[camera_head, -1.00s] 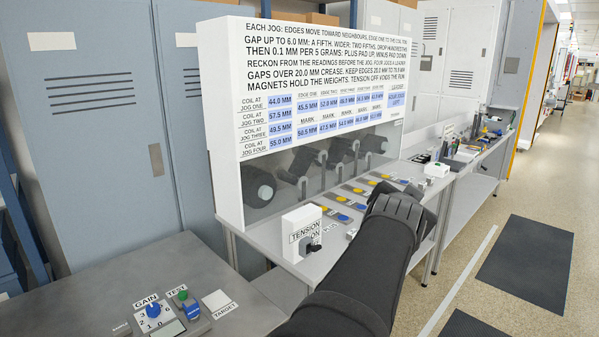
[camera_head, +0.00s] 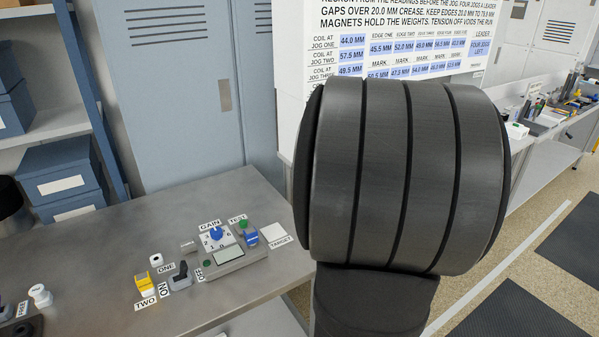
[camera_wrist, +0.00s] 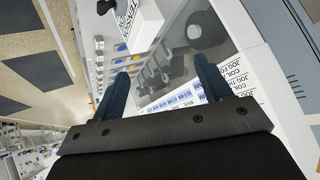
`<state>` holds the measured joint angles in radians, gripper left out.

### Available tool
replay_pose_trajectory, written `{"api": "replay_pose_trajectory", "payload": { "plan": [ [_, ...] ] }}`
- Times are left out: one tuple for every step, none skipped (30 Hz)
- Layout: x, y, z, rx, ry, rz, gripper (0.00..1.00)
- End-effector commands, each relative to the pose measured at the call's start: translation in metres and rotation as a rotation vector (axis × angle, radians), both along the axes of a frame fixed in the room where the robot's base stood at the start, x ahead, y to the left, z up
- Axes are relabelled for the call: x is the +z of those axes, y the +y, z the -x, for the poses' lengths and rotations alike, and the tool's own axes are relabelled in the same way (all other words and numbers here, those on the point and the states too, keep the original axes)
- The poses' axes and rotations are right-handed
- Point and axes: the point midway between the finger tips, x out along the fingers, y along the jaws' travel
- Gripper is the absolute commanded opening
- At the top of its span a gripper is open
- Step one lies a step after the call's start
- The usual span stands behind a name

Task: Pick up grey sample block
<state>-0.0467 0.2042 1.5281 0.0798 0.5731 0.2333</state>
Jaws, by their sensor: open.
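I cannot pick out a grey sample block with certainty. In the head view, a small pale grey piece (camera_head: 188,246) lies on the grey bench left of the gain dial. It is too small to tell whether it is a block or a label. My gripper (camera_wrist: 160,78) shows in the wrist view with its two blue fingers wide apart and nothing between them. It is over the white station with the printed panel, away from the grey bench. In the head view my dark arm fills the middle right and hides my fingertips.
The grey bench (camera_head: 110,245) carries a console (camera_head: 225,258) with a gain dial, a green button and a blue part, a white target square (camera_head: 275,234), a yellow piece (camera_head: 145,284) and a dark switch (camera_head: 180,275). The printed panel (camera_head: 400,45) stands behind my arm.

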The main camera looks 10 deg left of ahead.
Motion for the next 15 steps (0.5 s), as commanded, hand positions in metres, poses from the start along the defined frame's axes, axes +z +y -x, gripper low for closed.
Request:
{"api": "replay_pose_trajectory", "payload": {
  "plan": [
    [-0.013,0.037,-0.009,0.071,0.046,0.016,0.71],
    [-0.019,0.056,-0.013,0.109,0.072,0.027,0.71],
    [-0.028,0.081,-0.016,0.158,0.106,0.044,0.71],
    [-0.035,0.101,-0.018,0.197,0.131,0.056,0.71],
    [-0.042,0.120,-0.018,0.233,0.157,0.069,0.71],
    [-0.051,0.146,-0.018,0.284,0.190,0.088,0.71],
    [-0.058,0.166,-0.017,0.322,0.214,0.102,0.71],
    [-0.066,0.186,-0.016,0.358,0.239,0.118,0.71],
    [-0.076,0.212,-0.012,0.408,0.270,0.138,0.71],
    [-0.084,0.232,-0.008,0.445,0.294,0.156,0.71],
    [-0.091,0.251,-0.004,0.483,0.316,0.174,0.71],
    [-0.101,0.277,0.003,0.533,0.347,0.199,0.71],
    [-0.109,0.296,0.009,0.569,0.368,0.217,0.71],
    [-0.117,0.315,0.017,0.606,0.390,0.236,0.71],
    [-0.128,0.340,0.027,0.654,0.419,0.264,0.71]
  ]
}}
